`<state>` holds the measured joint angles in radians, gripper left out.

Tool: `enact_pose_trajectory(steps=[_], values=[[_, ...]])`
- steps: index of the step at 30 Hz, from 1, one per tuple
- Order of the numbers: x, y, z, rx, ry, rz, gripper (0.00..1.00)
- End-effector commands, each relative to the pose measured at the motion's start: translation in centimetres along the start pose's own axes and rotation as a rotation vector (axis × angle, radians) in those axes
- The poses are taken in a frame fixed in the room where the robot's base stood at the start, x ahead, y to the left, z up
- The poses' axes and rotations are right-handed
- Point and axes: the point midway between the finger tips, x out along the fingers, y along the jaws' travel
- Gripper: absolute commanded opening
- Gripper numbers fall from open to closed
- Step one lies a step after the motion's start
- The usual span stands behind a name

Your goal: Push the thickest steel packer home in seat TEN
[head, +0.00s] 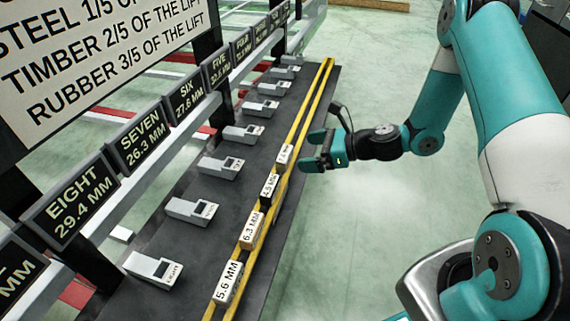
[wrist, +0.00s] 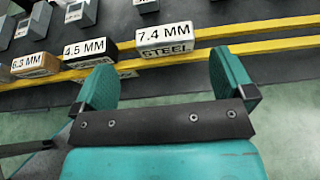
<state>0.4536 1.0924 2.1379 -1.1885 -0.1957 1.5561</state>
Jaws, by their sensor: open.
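The steel packer marked 7.4 MM (wrist: 165,41) sits on the yellow-railed strip, and it also shows in the head view (head: 284,155). It is pale with a steel label on its face. My gripper (head: 312,150) is open and empty, just right of this packer in the head view. In the wrist view my gripper (wrist: 166,80) has its two teal fingers spread, with the 7.4 MM packer ahead of the gap and apart from them. No sign or seat marked TEN shows in either view.
Other packers line the rails: black 4.5 MM (head: 269,187), brown-sided 6.3 MM (head: 251,230) and pale 5.6 MM (head: 228,283). Several grey seats, such as one below sign EIGHT (head: 153,270), stand along the dark deck. Signs (head: 68,203) line its left.

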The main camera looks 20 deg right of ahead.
Motion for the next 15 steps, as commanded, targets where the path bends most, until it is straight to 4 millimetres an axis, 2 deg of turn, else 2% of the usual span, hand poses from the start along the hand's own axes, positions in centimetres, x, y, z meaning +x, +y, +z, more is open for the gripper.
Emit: enact_pose_trajectory(steps=[1,3,9,15], values=[[1.1,0.1,-0.2,-0.003,0.0,0.004,1.0],[1.9,0.0,-0.2,-0.003,0.001,0.002,1.0],[3.2,0.0,-0.2,-0.003,0.001,0.001,1.0],[6.3,-0.4,-0.5,-0.005,0.0,0.003,1.0]])
